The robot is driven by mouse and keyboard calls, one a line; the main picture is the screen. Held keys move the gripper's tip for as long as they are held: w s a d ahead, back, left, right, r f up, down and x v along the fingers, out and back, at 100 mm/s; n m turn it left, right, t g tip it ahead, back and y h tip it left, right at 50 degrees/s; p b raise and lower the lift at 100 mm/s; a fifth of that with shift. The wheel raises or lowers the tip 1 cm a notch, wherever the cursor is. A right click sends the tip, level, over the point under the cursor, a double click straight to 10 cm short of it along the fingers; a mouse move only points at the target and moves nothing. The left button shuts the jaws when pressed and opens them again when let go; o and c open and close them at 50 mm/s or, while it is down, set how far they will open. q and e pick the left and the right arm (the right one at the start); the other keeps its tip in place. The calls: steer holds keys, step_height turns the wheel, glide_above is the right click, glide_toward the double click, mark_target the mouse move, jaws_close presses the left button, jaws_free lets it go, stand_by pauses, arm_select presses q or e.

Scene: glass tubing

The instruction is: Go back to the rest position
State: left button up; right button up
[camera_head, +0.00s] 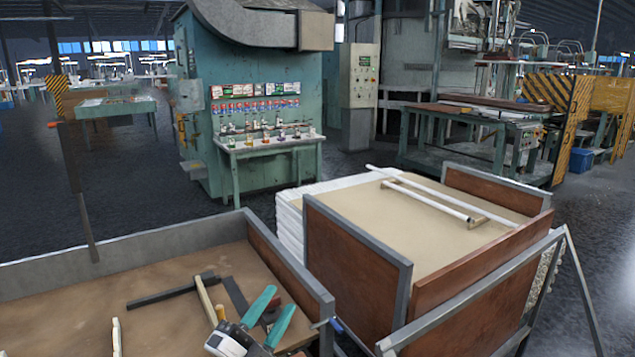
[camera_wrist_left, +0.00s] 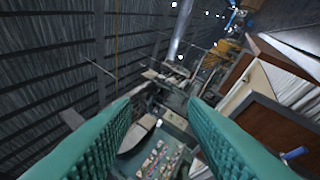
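My left gripper (camera_head: 279,301) is at the bottom of the head view, in front of the tray. Its two teal fingers point up and are spread apart. In the left wrist view its fingers (camera_wrist_left: 160,115) are also wide apart, with nothing between them. My right gripper is in neither view. Two long white tubes (camera_head: 435,187) lie on the flat top of the stack at the right, well apart from my left gripper.
A grey-rimmed tray (camera_head: 120,245) at lower left holds dark and wooden-handled tools. A wood-panelled cart (camera_head: 355,260) stands beside it, around the stack. A green machine (camera_head: 250,60) stands behind.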

arm_select(q)
steer(key=s+a+f+n+g+y, duration=0.3)
steer(key=s+a+f+n+y, duration=0.3)
steer(key=f, duration=0.3)
steer(key=s+a+f+n+g+y, duration=0.3)
steer(key=a+f+n+g+y, duration=0.1)
steer(key=a+f+n+y, duration=0.35)
steer(key=s+f+n+g+h, duration=0.1)
steer(key=s+f+n+g, duration=0.1)
steer(key=s+f+g, duration=0.5)
steer(key=s+f+n+g+h, duration=0.15)
steer(key=s+f, duration=0.25)
steer(key=s, duration=0.8)
step_height(320, 180, down, 23)
steer(key=g+p, duration=0.1)
steer(key=g, duration=0.1)
steer(key=s+a+f+p, duration=0.1)
steer(key=s+a+f, duration=0.2)
steer(key=s+f, duration=1.3)
steer(key=shift+s+f+m+g+y, duration=0.3)
steer(key=shift+s+g, duration=0.1)
steer(key=shift+g, duration=0.05)
